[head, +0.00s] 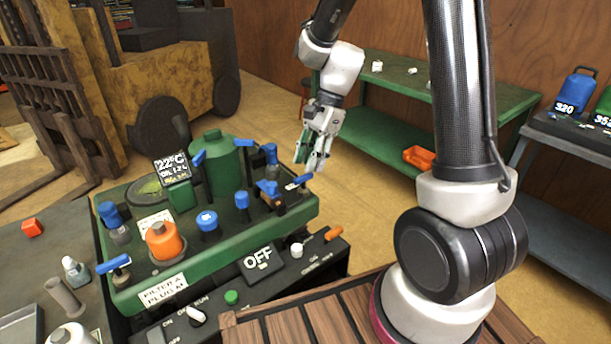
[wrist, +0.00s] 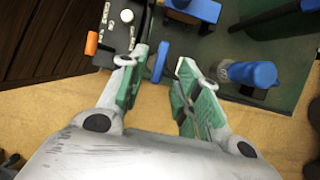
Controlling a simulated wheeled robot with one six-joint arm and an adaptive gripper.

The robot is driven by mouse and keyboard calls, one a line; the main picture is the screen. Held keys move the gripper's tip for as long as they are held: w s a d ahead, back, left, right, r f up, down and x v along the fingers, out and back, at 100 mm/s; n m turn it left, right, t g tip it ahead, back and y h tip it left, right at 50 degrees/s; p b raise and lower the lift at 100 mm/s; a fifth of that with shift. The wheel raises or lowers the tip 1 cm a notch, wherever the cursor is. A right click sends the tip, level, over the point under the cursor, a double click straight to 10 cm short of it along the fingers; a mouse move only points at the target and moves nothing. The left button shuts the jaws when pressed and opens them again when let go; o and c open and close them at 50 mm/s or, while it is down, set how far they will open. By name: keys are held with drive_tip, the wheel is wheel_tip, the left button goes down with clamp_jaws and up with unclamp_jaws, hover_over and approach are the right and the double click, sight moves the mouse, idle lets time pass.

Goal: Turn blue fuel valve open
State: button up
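A blue lever handle (head: 299,182) sits at the right end of the green machine (head: 215,262), just below my gripper (head: 313,160). I take it to be the fuel valve, though no label on it is readable. In the wrist view a blue handle (wrist: 160,62) shows edge-on between the tips of my gripper (wrist: 165,62). The two green-padded fingers stand apart with gaps on both sides of the handle. My gripper is open and holds nothing. I cannot tell how deep the handle lies between the fingers.
Other blue parts are close by: a capped fitting (wrist: 252,74), a T-handle (head: 114,263) and a round knob (head: 207,220). A dark panel reading OFF (head: 260,260) has an orange lever (head: 333,233). A green bench (head: 455,92) stands behind. Bare floor lies right of the machine.

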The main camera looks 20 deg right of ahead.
sight(304, 175)
drive_tip(key=x, duration=0.5)
drive_tip(key=shift+f, duration=0.15)
drive_tip(key=shift+c, duration=0.2)
clamp_jaws()
